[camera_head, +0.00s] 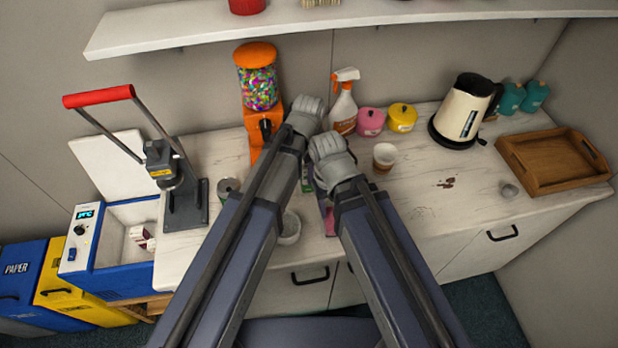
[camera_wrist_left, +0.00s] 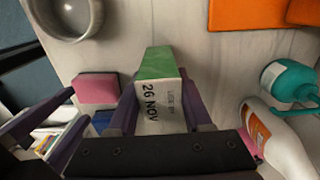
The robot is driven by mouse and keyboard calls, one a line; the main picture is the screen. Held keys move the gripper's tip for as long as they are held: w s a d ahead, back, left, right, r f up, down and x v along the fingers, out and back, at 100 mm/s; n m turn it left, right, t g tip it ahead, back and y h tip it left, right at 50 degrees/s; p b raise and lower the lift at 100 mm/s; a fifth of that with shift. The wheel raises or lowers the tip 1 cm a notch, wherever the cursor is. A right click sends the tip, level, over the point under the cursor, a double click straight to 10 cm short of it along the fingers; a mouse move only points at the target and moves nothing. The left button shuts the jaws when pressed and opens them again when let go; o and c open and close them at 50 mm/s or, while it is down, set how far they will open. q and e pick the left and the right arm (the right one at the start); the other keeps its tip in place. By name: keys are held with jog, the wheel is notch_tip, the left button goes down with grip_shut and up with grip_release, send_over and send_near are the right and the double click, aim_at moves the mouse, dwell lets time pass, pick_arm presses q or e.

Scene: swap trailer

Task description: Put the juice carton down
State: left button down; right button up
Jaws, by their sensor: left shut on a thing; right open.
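The juice carton (camera_wrist_left: 158,100) shows in the left wrist view, with a green part and a white face printed "26 NOV". My left gripper (camera_wrist_left: 158,108) is shut on it, with purple fingers along both sides. I cannot tell whether the carton touches the counter. In the head view my forearms and wrists hide most of the carton and the fingers. My left wrist (camera_head: 305,115) is near the gumball machine. My right wrist (camera_head: 332,160) is just below and right of it, and its gripper is open, mostly hidden.
The gumball machine (camera_head: 258,90), spray bottle (camera_head: 344,108), pink pot (camera_head: 370,122), yellow pot (camera_head: 402,117) and kettle (camera_head: 463,112) stand along the back. A paper cup (camera_head: 384,157) is right of my wrists. A pink sponge (camera_wrist_left: 97,88) lies near the carton. The right counter front has free room.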

pick_arm(q)
notch_tip(320, 180, down, 2)
jog(key=shift+f+b, duration=0.15)
jog(key=shift+b, duration=0.45)
pick_arm(e)
notch_tip(320, 180, down, 2)
jog(key=shift+f, duration=0.1)
pick_arm(q)
jog(key=shift+c, duration=1.6)
grip_release()
notch_tip(320, 180, up, 12)
jog(key=p, duration=1.2)
jog(key=shift+r, duration=0.2)
pick_arm(e)
notch_tip(320, 180, up, 12)
